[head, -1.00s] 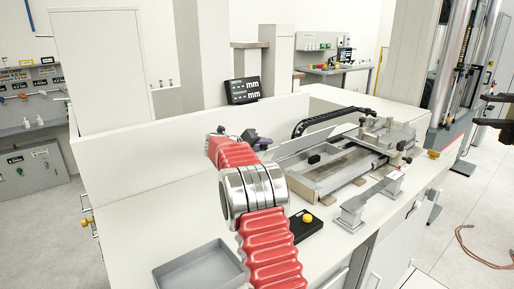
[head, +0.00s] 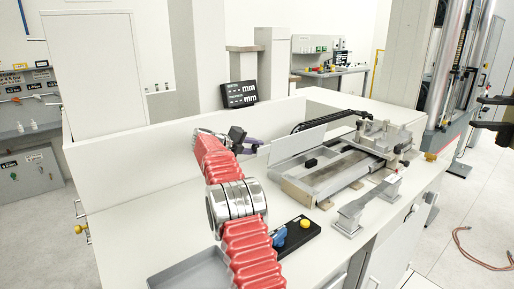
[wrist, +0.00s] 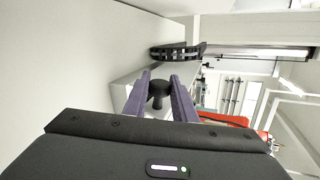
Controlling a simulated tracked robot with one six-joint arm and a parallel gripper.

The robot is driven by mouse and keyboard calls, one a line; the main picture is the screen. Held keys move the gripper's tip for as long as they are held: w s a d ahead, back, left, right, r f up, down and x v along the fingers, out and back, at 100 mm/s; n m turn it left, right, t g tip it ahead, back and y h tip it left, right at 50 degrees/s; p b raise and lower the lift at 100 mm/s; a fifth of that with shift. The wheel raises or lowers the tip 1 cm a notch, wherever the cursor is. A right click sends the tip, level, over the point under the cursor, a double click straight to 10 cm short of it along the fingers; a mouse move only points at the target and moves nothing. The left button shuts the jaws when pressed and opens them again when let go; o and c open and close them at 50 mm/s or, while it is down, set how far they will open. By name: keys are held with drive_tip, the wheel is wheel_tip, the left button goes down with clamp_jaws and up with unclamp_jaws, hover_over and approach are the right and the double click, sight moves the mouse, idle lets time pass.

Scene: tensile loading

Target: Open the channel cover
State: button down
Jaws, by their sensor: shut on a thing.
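The channel cover (head: 297,143) is a light grey flat panel, standing raised and tilted along the back of the channel of a grey metal fixture (head: 345,179). My gripper (head: 256,142) is at the panel's left end in the head view. In the wrist view, the two purple fingers of my gripper (wrist: 158,88) are shut around a black knob (wrist: 158,92). A light grey surface (wrist: 124,87) lies behind the knob. The exact contact is partly hidden by the fingers.
A grey metal piece (head: 352,212) stands in front. A black box with a yellow button (head: 304,223) and a grey tray (head: 185,272) are near my arm.

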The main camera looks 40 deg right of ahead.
drive_tip(key=shift+s+d+f, duration=0.2)
drive_tip(key=shift+f, duration=0.05)
drive_tip(key=c, duration=1.7)
unclamp_jaws()
drive_tip(key=shift+o, duration=1.1)
drive_tip(key=shift+w+a+r, duration=0.1)
drive_tip(key=shift+w+a, duration=0.05)
drive_tip(key=shift+r, duration=0.1)
drive_tip(key=w+v, duration=0.1)
drive_tip(key=v, duration=1.2)
drive_tip(key=shift+s+a, duration=0.4)
drive_tip(key=shift+s, duration=0.1)
drive_tip(key=shift+r, duration=0.1)
